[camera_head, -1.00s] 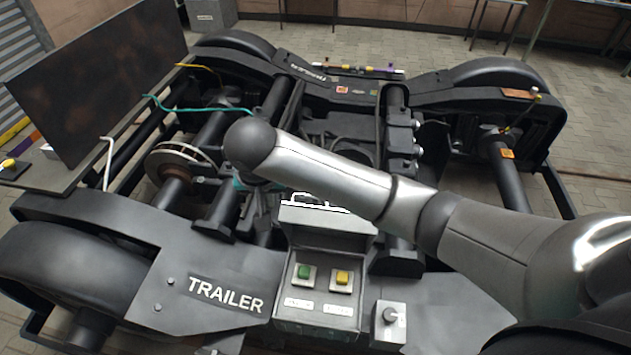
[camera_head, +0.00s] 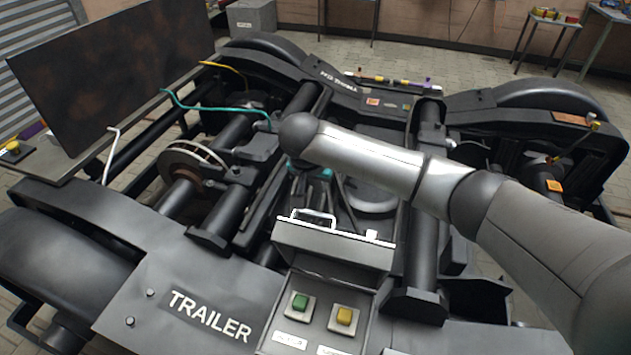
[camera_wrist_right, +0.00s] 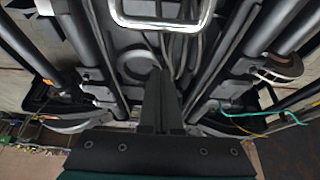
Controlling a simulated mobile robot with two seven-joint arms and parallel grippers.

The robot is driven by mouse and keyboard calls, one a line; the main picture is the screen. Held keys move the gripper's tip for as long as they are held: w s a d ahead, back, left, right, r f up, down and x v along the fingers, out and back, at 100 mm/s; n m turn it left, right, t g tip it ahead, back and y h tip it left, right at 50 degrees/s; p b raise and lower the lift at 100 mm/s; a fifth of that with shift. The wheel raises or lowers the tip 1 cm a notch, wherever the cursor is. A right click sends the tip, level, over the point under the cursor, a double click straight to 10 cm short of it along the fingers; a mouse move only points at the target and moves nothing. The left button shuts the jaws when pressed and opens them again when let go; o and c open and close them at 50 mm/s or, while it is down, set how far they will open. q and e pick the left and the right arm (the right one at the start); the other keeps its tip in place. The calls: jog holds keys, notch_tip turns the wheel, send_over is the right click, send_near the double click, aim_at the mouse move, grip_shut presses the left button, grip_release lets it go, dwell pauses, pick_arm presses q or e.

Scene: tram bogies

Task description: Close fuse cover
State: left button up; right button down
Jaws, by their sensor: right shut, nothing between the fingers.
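The fuse cover (camera_head: 330,246) is a grey lid with a pale metal handle (camera_head: 312,216) on its top edge. It stands raised behind a box with a green button (camera_head: 300,302) and a yellow button (camera_head: 344,317). My right gripper (camera_head: 312,192) points down behind the raised cover, partly hidden under its arm. In the right wrist view its dark fingers (camera_wrist_right: 161,100) are together and empty. The handle (camera_wrist_right: 163,24) crosses the top of that view, apart from the fingers. My left gripper is not in view.
The black bogie frame marked TRAILER (camera_head: 205,317) surrounds the box. A dark upright panel (camera_head: 115,70) stands at left. A brake disc (camera_head: 190,165) and green cable (camera_head: 215,108) lie left of the gripper. Pipes and beams crowd the area behind the cover.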

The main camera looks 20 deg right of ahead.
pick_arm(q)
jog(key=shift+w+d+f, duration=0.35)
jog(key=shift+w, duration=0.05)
pick_arm(e)
jog(key=shift+s+a+f, duration=0.45)
jog(key=shift+s+f, duration=0.15)
jog(key=shift+s, duration=0.05)
jog(key=shift+s+a+f, duration=0.45)
jog(key=shift+s+f, duration=0.15)
jog(key=shift+s, duration=0.05)
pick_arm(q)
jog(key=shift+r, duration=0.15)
